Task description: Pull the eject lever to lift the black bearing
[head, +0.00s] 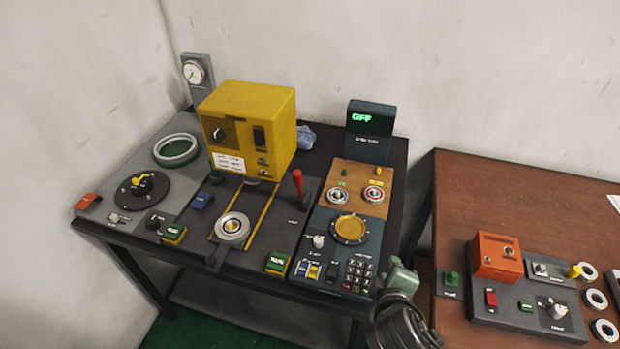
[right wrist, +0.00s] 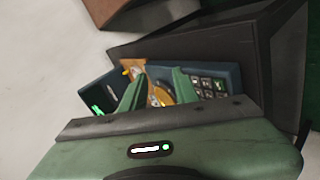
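A lever with a red handle (head: 298,181) stands upright on the dark panel, right of the yellow press box. A silver ring-shaped bearing (head: 233,227) sits between two yellow rails in front of the box. I cannot make out a clearly black bearing. My right gripper (head: 401,275) is green and hangs beside the right edge of the keypad panel, apart from the lever. In the right wrist view the right gripper (right wrist: 157,88) has its two fingers apart with nothing held between them. The lever is not visible in that view. My left gripper is not in view.
The keypad panel (head: 320,268) lies between the lever and my right gripper. A brown table (head: 465,190) with an orange box (head: 496,257) and loose rings stands at right.

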